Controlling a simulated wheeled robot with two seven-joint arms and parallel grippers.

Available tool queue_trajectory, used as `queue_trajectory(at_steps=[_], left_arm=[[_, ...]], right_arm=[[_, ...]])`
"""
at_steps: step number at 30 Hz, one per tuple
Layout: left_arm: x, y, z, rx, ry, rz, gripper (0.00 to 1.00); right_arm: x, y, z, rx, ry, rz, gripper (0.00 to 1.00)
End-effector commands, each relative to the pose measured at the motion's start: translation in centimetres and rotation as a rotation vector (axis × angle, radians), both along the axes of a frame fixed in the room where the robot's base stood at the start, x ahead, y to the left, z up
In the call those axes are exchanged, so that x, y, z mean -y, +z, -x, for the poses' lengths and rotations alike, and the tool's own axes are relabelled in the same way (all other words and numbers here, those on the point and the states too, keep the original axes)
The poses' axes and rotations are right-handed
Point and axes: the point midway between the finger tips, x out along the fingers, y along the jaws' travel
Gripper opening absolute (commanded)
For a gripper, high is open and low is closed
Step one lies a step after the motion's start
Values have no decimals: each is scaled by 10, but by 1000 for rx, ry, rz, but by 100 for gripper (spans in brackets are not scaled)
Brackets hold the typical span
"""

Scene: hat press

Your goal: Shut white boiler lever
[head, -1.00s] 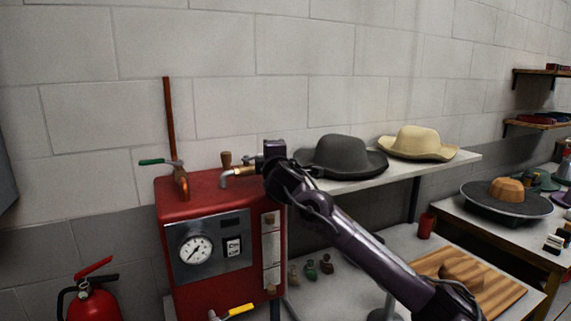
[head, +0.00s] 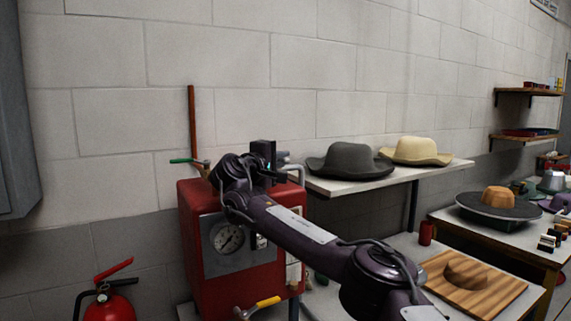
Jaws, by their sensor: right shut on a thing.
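The red boiler (head: 235,277) stands left of centre against the wall, with a round gauge on its front. My right gripper (head: 270,158) is over the boiler's top, its arm coming from the lower right. It is shut on what seems to be the white lever, but the gripper and wrist hide the contact. A pale curved piece (head: 292,169) shows just right of the gripper; I cannot tell whether it is lever or pipe. My left gripper is not in view.
A green-handled valve (head: 184,160) sits by the upright copper pipe (head: 192,125). A yellow-handled valve (head: 262,304) is low on the boiler's front. A fire extinguisher (head: 108,304) stands at left. A dark grey hat (head: 348,160) and a cream hat (head: 415,151) rest on the shelf at right.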

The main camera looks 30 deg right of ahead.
Motion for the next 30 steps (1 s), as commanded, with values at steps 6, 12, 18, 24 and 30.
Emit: queue_trajectory(at_steps=[6,12,18,24,30], left_arm=[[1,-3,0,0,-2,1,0],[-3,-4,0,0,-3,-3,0],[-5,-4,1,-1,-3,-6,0],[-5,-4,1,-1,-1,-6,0],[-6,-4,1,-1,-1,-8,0]], right_arm=[[-6,1,0,1,-67,0,0],[-7,1,-1,3,-94,1,0],[-7,2,0,3,-100,1,0],[-6,2,0,3,-100,1,0],[-6,1,0,1,-101,0,30]])
